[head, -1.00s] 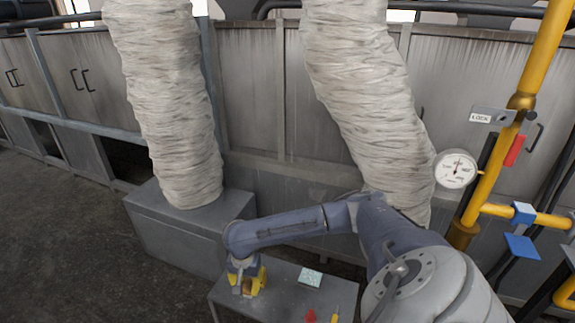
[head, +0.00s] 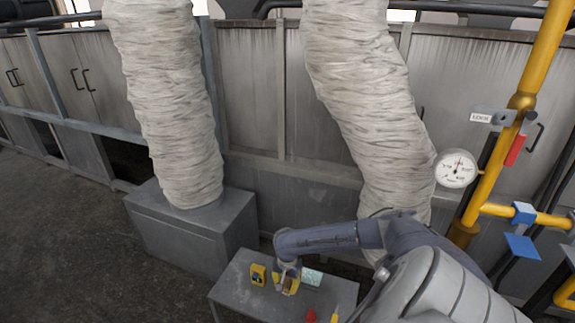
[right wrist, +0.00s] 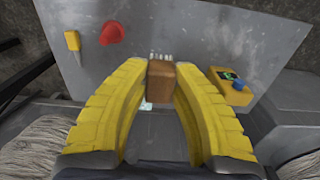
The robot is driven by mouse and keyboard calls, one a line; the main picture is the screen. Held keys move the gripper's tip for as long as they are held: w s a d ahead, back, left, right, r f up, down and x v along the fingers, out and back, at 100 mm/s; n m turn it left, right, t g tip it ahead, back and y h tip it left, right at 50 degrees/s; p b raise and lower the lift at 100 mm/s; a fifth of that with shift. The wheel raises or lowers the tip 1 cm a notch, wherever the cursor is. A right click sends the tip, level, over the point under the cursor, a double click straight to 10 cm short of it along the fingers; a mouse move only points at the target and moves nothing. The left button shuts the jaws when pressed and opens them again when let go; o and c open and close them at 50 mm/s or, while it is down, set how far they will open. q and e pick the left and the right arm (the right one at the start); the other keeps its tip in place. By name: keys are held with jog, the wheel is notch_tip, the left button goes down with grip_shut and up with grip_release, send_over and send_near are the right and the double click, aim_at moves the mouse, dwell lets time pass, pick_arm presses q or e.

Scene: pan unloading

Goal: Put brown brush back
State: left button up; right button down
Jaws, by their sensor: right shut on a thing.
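The brown brush (right wrist: 162,84) is a brown block with pale bristles, held between the yellow fingers of my right gripper (right wrist: 170,72) in the right wrist view. In the head view, the right gripper (head: 287,281) is over the grey table (head: 232,291), with the brown of the brush (head: 291,287) showing at its fingers. I cannot tell whether the brush touches the tabletop. My left gripper is not in view.
A yellow device (head: 258,274) stands left of the gripper. A pale patterned card (head: 311,277) lies just right of it. A red object (head: 311,316) and a yellow-handled tool (head: 335,314) lie near the right front. The table's left front is clear.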

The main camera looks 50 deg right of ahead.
notch_tip(320, 180, down, 12)
jog(key=shift+f, duration=0.25)
dwell(0.4)
jog(key=shift+f, duration=0.15)
jog(key=c, duration=1.2)
grip_release()
